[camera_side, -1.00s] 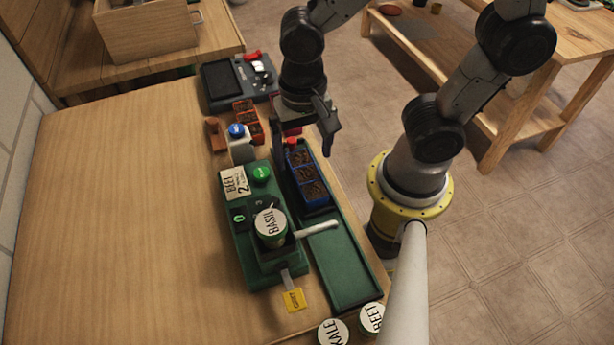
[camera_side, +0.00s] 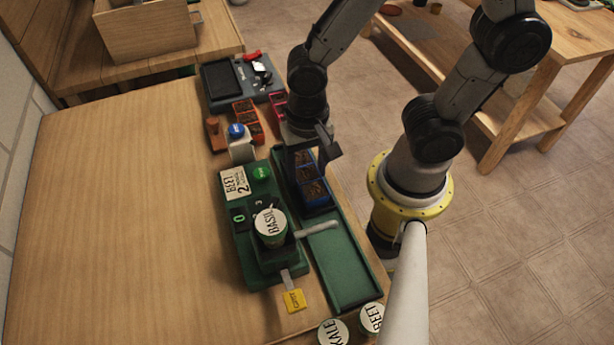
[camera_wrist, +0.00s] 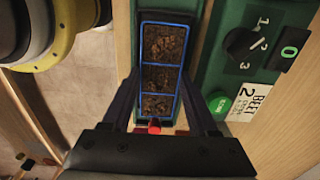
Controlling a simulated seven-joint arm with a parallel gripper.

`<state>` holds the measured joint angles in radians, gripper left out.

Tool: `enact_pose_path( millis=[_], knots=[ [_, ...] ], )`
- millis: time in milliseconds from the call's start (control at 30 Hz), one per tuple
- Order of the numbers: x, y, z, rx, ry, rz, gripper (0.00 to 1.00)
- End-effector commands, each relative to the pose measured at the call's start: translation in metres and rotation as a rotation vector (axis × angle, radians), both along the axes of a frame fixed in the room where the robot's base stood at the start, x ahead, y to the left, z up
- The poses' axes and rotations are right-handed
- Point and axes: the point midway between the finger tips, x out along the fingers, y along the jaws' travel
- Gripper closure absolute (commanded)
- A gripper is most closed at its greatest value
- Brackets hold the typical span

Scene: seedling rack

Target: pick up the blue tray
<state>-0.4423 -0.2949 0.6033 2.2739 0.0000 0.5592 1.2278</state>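The blue tray (camera_side: 315,190) has a row of 3 dark soil-filled cells. It lies in the back part of the long green channel (camera_side: 342,262). In the wrist view the blue tray (camera_wrist: 161,76) shows between the fingers, with its long sides running away from me. My gripper (camera_wrist: 161,92) is open, with one finger on each side of the tray's near part. In the side view my gripper (camera_side: 312,160) is over the back end of the tray and hides that end. I cannot tell whether the fingers touch the tray.
The blue-button box (camera_side: 238,143) and orange trays (camera_side: 246,118) stand behind. The table's left is clear.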

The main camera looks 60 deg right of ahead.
Motion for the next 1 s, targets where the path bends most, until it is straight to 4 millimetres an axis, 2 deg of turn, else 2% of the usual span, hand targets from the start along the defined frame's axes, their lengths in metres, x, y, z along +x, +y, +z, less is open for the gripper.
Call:
enact_pose_path(
  millis=[33, 267, 500, 633, 1000],
  knots=[
    [0.0, 0.0, 0.0, 0.0, 0.0, 0.0, 0.57],
    [0.0, 0.0, 0.0, 0.0, 0.0, 0.0, 0.99],
    [0.0, 0.0, 0.001, 0.0, -0.001, 0.0, 1.0],
    [0.001, 0.001, 0.01, 0.002, -0.005, 0.0, 1.0],
    [0.001, 0.0, 0.077, 0.003, -0.006, 0.0, 1.0]
  ],
)
